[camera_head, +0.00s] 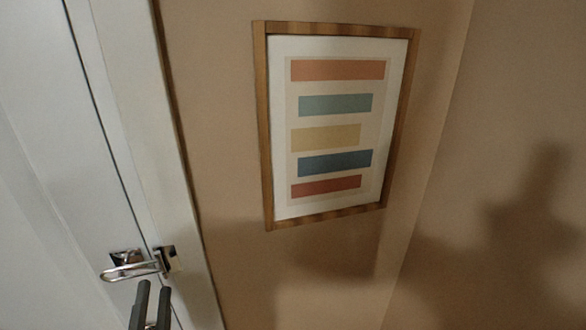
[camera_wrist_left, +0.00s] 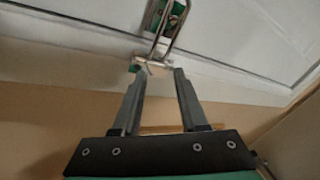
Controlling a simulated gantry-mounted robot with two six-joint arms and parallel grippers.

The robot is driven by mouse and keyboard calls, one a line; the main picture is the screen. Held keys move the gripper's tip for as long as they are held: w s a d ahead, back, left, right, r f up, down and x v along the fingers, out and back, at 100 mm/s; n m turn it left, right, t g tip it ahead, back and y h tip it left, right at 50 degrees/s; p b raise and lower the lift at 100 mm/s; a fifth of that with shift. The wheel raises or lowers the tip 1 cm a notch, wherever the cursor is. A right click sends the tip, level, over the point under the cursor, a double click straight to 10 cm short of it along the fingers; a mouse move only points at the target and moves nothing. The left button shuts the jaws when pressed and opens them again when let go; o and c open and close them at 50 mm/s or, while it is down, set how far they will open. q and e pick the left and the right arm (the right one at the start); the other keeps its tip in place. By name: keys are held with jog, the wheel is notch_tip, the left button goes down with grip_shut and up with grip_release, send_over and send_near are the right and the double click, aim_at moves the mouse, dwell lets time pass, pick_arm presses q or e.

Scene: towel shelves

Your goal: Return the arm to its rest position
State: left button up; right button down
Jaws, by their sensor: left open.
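My left gripper (camera_head: 153,290) shows at the bottom left of the head view, its two dark fingers pointing up just below a metal door handle (camera_head: 130,270). In the left wrist view my left gripper (camera_wrist_left: 155,75) has its fingers apart with nothing held between them. The door handle (camera_wrist_left: 172,25) and its latch plate lie beyond the fingertips there. I cannot tell whether the fingertips touch the plate. My right gripper is in neither view.
A white door (camera_head: 60,200) with a white frame (camera_head: 150,110) stands at the left. A wood-framed picture (camera_head: 262,130) of coloured bars hangs on the beige wall (camera_head: 230,260). Another wall (camera_head: 510,110) meets it at the right, with a dark shadow on it. No towels or shelves show.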

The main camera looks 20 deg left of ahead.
pick_arm(q)
jog(key=w+d+r+n+t+h+p, duration=0.1)
jog(key=d+r+n+t+h, duration=0.2)
jog(key=r, duration=1.2)
jog(key=w+d+r+n+t+p, duration=0.15)
jog(key=d+r+n+t, duration=0.3)
jog(key=r, duration=0.95)
jog(key=d+r+m+t+h, duration=0.1)
jog(key=d+r+h, duration=0.1)
jog(key=h, duration=0.4)
jog(key=s+d+r+m+t+h, duration=0.1)
jog(key=d+r+m+t+h, duration=0.1)
jog(key=d+h, duration=0.3)
jog(key=shift+s+d+r+h, duration=0.2)
jog(key=shift+d+r+h, duration=0.1)
jog(key=shift+r+h, duration=0.5)
jog(key=shift+f, duration=0.15)
